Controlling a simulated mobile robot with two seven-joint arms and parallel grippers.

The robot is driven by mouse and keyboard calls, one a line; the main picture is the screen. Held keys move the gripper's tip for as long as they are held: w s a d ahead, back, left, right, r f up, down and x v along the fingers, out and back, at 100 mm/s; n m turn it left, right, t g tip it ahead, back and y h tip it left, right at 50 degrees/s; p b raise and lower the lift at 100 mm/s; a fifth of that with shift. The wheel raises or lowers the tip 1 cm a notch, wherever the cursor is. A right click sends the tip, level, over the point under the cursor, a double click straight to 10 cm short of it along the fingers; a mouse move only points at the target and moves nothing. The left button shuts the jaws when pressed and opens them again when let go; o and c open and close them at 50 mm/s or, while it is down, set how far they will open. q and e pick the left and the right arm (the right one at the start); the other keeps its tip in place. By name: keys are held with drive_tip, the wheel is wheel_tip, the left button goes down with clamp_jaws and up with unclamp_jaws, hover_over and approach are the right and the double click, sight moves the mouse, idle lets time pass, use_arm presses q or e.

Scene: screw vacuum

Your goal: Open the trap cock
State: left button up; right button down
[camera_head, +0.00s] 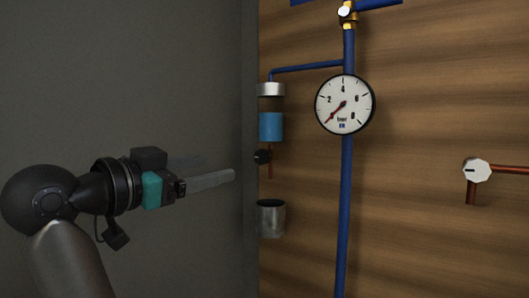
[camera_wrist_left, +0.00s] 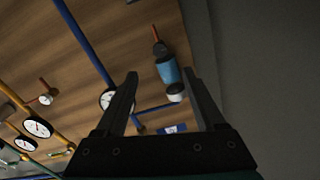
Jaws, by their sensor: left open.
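The trap (camera_head: 271,127) has a blue body under a white cap and hangs from a thin blue pipe on the wooden wall. Below it is a black knob (camera_head: 262,156), which looks like the trap cock, on a short copper pipe (camera_head: 270,170). My left gripper (camera_head: 218,168) is open and empty, to the left of the cock and apart from it, with its fingers pointing right. In the left wrist view the trap (camera_wrist_left: 167,71) shows beyond the open fingers (camera_wrist_left: 160,73), and the dark cock there is small and hard to make out. My right gripper is not in view.
A metal cup (camera_head: 270,218) is on the wall below the cock. A pressure gauge (camera_head: 345,104) sits on a vertical blue pipe (camera_head: 345,220) to the right. A white valve (camera_head: 476,170) on a copper pipe is farther right. A grey wall (camera_head: 150,70) stands behind my left arm.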

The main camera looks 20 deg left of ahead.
sight(259, 160)
use_arm(q)
drive_tip(key=p+x, duration=0.4)
drive_tip(key=x, duration=1.1)
drive_tip(key=shift+f, duration=0.15)
clamp_jaws()
